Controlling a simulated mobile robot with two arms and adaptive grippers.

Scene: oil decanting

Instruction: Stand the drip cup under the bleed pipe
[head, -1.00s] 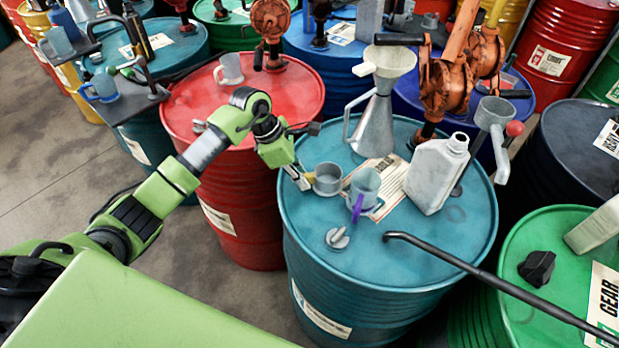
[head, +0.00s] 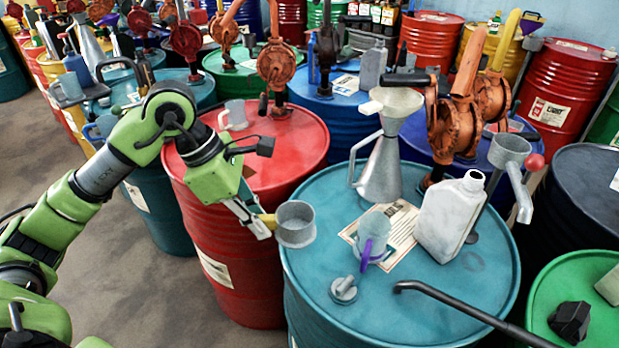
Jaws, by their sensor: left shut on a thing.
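A grey metal cup (head: 296,226), which looks like the drip cup, is held in my left gripper (head: 266,224). The gripper is shut on the cup's left side. The cup is upright and raised, in front of the left rim of the teal drum (head: 335,225) beside the red drum. I cannot tell for sure which pipe is the bleed pipe. A black bent pipe (head: 470,315) reaches over the front right of the teal drum, with its tip above the lid. My right gripper is not in view.
On the teal drum stand a metal funnel can (head: 383,160), a white jug (head: 449,215), a translucent mug (head: 374,235) with a purple handle, and a grey cap (head: 344,289). Orange pumps (head: 455,125) rise behind. The red drum (head: 285,140) holds a pale mug (head: 234,114).

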